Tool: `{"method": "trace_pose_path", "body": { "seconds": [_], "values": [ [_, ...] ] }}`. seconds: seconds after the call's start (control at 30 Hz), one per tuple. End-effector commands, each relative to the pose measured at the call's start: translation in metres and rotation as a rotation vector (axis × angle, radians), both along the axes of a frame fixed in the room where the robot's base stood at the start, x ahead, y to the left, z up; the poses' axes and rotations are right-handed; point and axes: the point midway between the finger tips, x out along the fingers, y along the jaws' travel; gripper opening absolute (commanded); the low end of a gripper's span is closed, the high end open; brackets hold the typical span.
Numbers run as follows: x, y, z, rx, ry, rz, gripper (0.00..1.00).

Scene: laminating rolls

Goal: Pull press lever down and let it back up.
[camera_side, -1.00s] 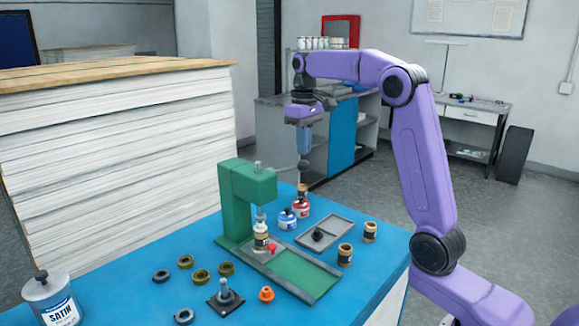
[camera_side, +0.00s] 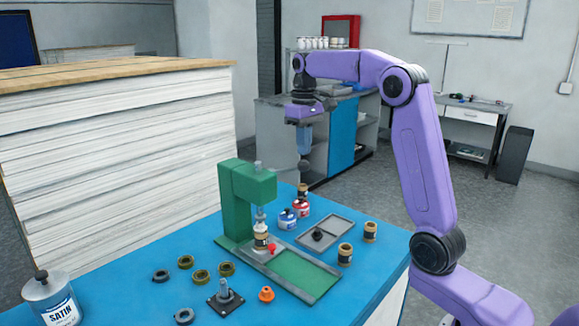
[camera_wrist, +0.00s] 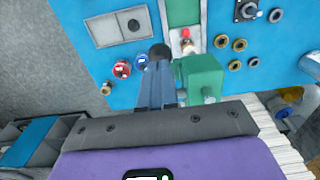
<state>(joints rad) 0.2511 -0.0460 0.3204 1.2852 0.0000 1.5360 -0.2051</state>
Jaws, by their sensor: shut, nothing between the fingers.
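The green press (camera_side: 248,190) stands on the blue table and also shows in the wrist view (camera_wrist: 200,74). Its lever ends in a dark round knob (camera_side: 303,166) to the right of the press head. The knob (camera_wrist: 160,50) also shows just beyond my fingertips in the wrist view. My gripper (camera_side: 304,153) is shut and empty, pointing down right above the knob; I cannot tell whether it touches.
A grey tray (camera_side: 333,232) and small brown-labelled jars (camera_side: 345,254) lie to the right. Several rings (camera_side: 200,276), a stamp-like part (camera_side: 225,297) and a SATIN can (camera_side: 52,300) are in front.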

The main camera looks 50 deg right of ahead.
Motion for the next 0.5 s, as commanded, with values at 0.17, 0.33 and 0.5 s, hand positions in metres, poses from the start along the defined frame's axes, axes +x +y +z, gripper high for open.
{"method": "trace_pose_path", "body": {
  "seconds": [0.17,0.33,0.5],
  "values": [
    [0.0,0.0,-0.001,0.0,0.0,0.0,0.0],
    [0.0,0.0,-0.006,0.0,0.002,0.0,0.0],
    [0.0,0.0,-0.012,0.0,0.001,0.0,0.0]
  ]
}}
